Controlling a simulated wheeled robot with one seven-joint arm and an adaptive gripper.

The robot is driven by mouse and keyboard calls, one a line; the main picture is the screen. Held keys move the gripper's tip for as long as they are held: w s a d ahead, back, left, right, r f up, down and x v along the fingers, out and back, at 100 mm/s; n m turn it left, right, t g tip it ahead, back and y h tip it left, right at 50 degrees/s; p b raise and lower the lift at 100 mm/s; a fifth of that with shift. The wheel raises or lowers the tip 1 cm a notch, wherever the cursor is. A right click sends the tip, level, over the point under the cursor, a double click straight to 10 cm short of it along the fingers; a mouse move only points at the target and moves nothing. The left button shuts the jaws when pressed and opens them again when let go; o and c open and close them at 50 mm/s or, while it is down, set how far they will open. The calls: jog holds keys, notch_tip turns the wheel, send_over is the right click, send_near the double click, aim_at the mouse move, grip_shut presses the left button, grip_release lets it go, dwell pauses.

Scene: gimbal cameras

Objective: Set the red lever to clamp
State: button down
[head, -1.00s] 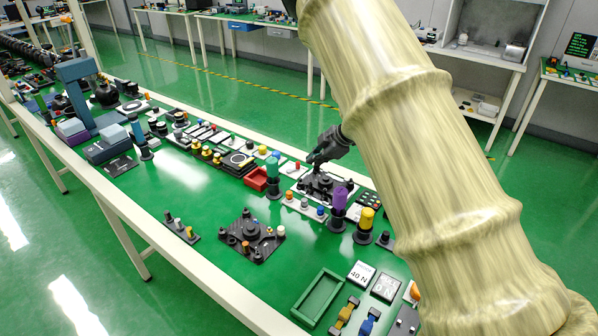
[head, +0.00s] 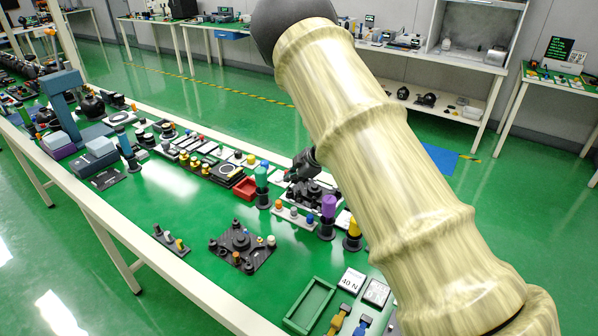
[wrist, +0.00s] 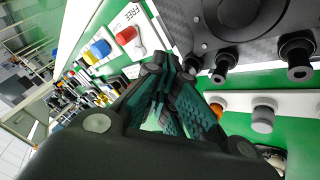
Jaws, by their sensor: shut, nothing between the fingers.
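The red lever shows in the wrist view as a red knob (wrist: 126,36) on a pale arm. It sits on a white plate (wrist: 151,37) marked FREE. My gripper (wrist: 163,78) is shut with nothing between its teal-padded fingers. In the wrist view the red knob is just beyond and left of the fingertips, apart from them as far as I can tell. In the head view my gripper (head: 291,176) is low over the far side of the bench, beside a black fixture (head: 318,192). I cannot make out the red lever clearly there.
The black fixture with several knobs stands close to my fingers. A red tray (head: 245,188), a green cylinder (head: 261,187) and a purple cylinder (head: 328,208) stand nearby. A blue knob (wrist: 100,48) is beside the lever. The green bench top (head: 195,208) has free room nearer the front.

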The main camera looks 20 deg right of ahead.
aim_at(281, 179)
jog(key=x, duration=0.2)
jog(key=shift+w+a+f, duration=0.1)
jog(key=shift+w+f, duration=0.05)
jog(key=shift+w, duration=0.05)
jog(key=shift+w+p, duration=0.6)
jog(key=shift+w, duration=1.3)
jog(key=shift+d, duration=0.3)
jog(key=shift+w+n+p, duration=0.1)
jog(key=shift+n+p, duration=0.2)
jog(key=shift+n, duration=0.1)
